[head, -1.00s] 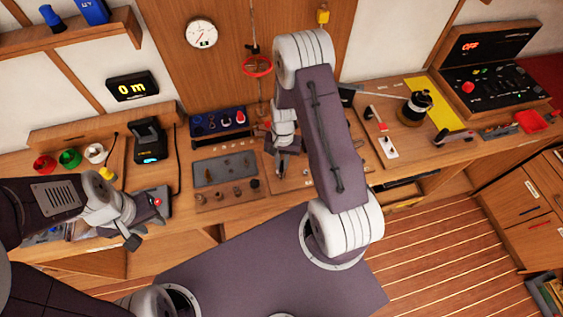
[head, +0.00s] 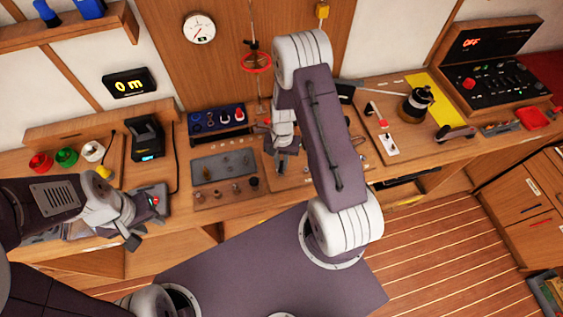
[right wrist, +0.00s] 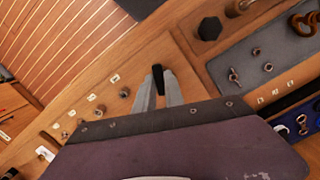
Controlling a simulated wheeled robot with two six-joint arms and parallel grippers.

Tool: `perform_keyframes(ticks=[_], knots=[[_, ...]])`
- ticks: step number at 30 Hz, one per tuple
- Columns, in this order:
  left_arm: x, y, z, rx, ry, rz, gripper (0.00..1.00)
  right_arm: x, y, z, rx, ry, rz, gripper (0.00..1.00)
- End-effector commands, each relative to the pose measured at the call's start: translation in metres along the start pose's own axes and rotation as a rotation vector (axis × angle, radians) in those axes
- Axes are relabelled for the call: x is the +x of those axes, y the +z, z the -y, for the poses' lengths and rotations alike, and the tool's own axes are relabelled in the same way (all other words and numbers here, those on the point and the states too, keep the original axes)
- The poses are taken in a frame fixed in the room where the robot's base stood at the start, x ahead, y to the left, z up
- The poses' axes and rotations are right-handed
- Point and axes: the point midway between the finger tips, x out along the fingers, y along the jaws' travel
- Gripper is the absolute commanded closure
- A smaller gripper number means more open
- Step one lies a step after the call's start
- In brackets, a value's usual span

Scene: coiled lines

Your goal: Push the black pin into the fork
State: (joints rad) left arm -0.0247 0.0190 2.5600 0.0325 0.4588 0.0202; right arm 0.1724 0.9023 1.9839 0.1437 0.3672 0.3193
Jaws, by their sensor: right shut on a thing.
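The black pin (right wrist: 158,76) shows in the right wrist view as a short dark piece between the fingertips of my right gripper (right wrist: 159,88). That gripper is shut on it, above the wooden bench board. In the head view my right gripper (head: 281,160) is small and partly behind my arm, over the board right of the grey mat. I cannot make out the fork in either view; my gripper and wrist may hide it. My left gripper (head: 146,222) is at the left of the bench, its fingers apart and empty, near a small device with a lit button (head: 155,200).
The grey mat (head: 223,166) with small metal fittings lies left of my right gripper. A blue rack (head: 216,119) stands behind it. A black knob (right wrist: 210,28) stands on the board. A winch (head: 417,103) and a switch panel (head: 495,83) are at the right.

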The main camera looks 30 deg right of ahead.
Motion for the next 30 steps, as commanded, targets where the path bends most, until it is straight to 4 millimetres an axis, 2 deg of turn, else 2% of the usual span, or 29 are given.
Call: perform_keyframes(ticks=[16,21,22,23,30], knots=[[0.014,0.001,0.000,0.000,0.000,0.000,0.67,0.018,-0.002,0.000,0.000,0.000,0.000,1.00],[0.013,0.001,0.000,0.000,0.000,0.000,0.67,0.017,-0.002,0.000,0.000,0.000,0.000,1.00],[0.013,0.001,0.000,0.000,0.000,0.000,0.67,0.017,-0.002,0.000,0.000,0.000,0.000,0.81],[0.013,0.001,0.000,0.000,0.000,0.000,0.67,0.017,-0.002,0.000,0.000,0.000,0.000,0.72],[0.013,0.001,0.000,0.000,0.000,0.000,0.67,0.017,-0.002,0.000,0.000,0.000,0.000,0.72]])
